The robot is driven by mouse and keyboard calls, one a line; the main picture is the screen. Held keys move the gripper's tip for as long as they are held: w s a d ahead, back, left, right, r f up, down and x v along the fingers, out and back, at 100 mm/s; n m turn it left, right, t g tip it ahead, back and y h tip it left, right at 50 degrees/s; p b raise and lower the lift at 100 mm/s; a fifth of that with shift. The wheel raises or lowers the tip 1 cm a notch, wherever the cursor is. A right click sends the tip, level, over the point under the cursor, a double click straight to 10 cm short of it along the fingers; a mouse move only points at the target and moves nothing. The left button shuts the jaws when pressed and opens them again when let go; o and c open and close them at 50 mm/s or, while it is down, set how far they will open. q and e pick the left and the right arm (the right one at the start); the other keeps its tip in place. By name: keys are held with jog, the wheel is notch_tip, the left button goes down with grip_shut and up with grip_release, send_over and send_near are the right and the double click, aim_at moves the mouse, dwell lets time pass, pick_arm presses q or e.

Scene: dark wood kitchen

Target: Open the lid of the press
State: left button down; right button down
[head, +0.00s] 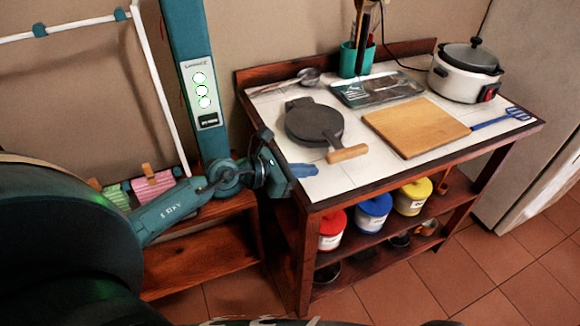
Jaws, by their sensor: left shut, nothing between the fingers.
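The press is a dark grey round iron (314,122) with a light wooden handle (347,153), lying on the left part of the white tiled table top. Its lid appears to lie flat and closed, with the handle pointing to the lower right. My left gripper (301,170) is at the table's left front edge, in front of and left of the handle. Its blue fingers look shut and empty, apart from the press. My right gripper is not in view.
A wooden board (416,126), a metal tray (376,89), a teal utensil cup (356,59) and a white cooker (465,73) occupy the table's middle and right. A blue spatula (503,119) lies at the right edge. Coloured canisters (373,214) stand on the shelf below.

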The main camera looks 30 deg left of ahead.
aim_at(318, 179)
pick_arm(q)
jog(key=shift+x, duration=1.95)
